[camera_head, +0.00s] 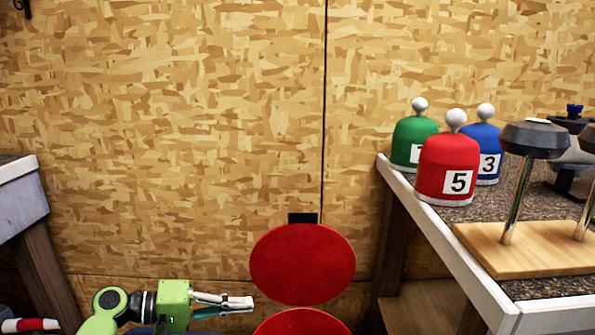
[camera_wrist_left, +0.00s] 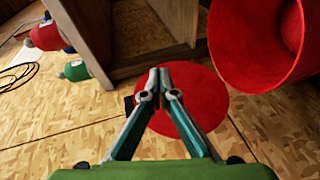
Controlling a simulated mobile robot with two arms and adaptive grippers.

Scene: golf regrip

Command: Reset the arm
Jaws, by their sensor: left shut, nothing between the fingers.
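My left gripper (camera_head: 250,302) comes in low from the left in the head view, with a green body and grey fingers. It is shut and empty. In the left wrist view the fingertips of the left gripper (camera_wrist_left: 159,72) meet, with a red disc (camera_wrist_left: 205,100) behind them. In the head view a red round disc (camera_head: 302,264) is to the right of the gripper, near the wall. The gripper appears apart from it. My right gripper is not in view.
A workbench (camera_head: 437,243) at right carries a red (camera_head: 440,160), a green (camera_head: 407,132) and a blue (camera_head: 483,139) club cover and a wooden stand (camera_head: 520,262). Another bench corner (camera_head: 20,195) is at left. A red object (camera_wrist_left: 262,45) shows in the wrist view.

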